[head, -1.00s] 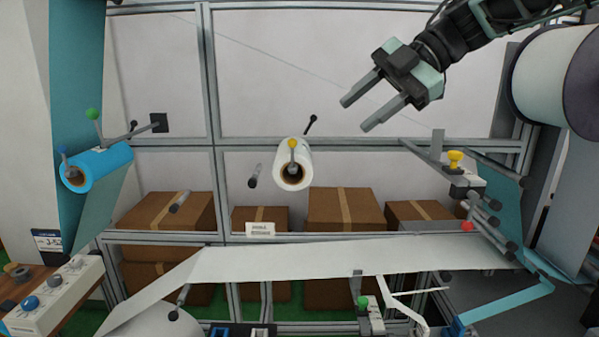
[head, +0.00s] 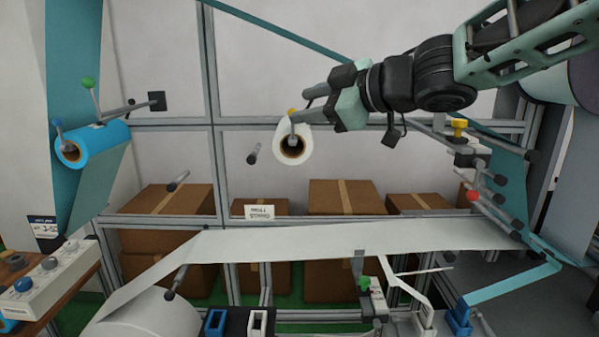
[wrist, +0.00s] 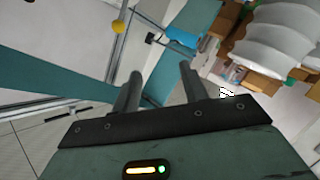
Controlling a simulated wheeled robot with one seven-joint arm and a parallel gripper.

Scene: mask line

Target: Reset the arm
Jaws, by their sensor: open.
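My gripper (head: 305,106) is in the upper middle of the head view, with my arm coming in from the upper right. A yellow knob (wrist: 117,26) shows beyond the left finger there.
A blue roll (head: 93,143) hangs at the left with green-knobbed and blue-knobbed levers. A white web (head: 350,240) spans the front. Cardboard boxes (head: 345,196) stand behind the frame. A yellow-knobbed part (head: 459,127) and rollers are at the right. A control box (head: 45,282) is at lower left.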

